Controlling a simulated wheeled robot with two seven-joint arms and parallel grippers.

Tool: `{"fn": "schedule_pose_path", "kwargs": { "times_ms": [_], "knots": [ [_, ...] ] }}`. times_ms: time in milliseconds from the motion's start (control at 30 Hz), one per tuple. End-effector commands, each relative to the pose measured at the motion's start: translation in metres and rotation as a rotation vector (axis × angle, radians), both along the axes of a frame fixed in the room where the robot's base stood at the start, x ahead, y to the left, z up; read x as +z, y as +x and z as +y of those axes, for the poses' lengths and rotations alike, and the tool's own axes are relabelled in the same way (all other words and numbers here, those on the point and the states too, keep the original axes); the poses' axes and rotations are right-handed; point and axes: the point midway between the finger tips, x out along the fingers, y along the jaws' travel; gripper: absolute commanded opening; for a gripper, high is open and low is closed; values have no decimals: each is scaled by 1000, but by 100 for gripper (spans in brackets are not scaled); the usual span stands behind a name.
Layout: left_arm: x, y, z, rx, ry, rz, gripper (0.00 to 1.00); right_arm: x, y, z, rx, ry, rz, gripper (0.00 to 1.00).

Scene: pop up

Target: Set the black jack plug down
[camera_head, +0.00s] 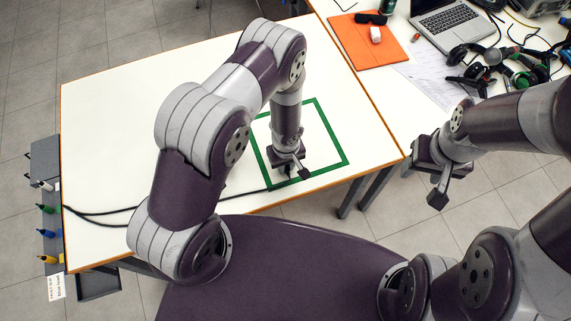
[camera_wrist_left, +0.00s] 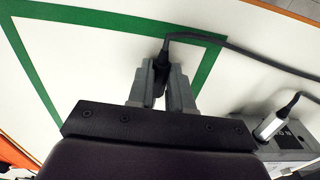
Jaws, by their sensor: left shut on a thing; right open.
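My left gripper (camera_head: 294,172) is low over the white table (camera_head: 110,110), inside the green taped square (camera_head: 344,153) near its front edge. In the left wrist view the left gripper (camera_wrist_left: 160,92) is shut on the black jack plug (camera_wrist_left: 160,76), with a dark cable running from the plug to the right. Whether the plug touches the table I cannot tell. In the head view the plug (camera_head: 304,173) is a small dark tip at the fingers. My right gripper (camera_head: 437,186) is open and empty, off the table's right side above the floor.
A grey box (camera_wrist_left: 290,140) with a silver plug (camera_wrist_left: 268,128) in it shows in the left wrist view. Black cables (camera_head: 95,213) cross the table's front left. A second table holds an orange mat (camera_head: 368,50), a laptop (camera_head: 447,20) and headphones (camera_head: 525,75).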

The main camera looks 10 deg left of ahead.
Motion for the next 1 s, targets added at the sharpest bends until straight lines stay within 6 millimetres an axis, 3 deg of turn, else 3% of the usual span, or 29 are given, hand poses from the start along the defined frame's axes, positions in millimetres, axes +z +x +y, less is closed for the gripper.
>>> {"fn": "schedule_pose_path", "kwargs": {
  "times_ms": [100, 433, 467, 500, 533, 833, 1000],
  "knots": [
    [-12, 0, 0, 0, 0, -1, 0, -2, 0, 0, 0, 0, 0, 53],
    [-16, 0, 0, 0, 1, -1, 0, -6, 0, 0, 0, 0, 0, 53],
    [-15, 0, 0, 0, 0, -1, 26, -5, 0, 0, 0, 0, 0, 53],
    [-14, 0, 0, 0, 1, -1, 39, -4, 0, 0, 0, 0, 0, 53],
    [-14, 0, 0, 0, 1, -1, 45, -4, 0, 0, 0, 0, 0, 53],
    [-11, 0, 0, 0, 1, -1, 45, -2, 0, 0, 0, 0, 0, 53],
    [11, 0, -1, 1, 0, -2, 45, 6, 0, 0, 0, 0, 0, 53]
  ]
}}
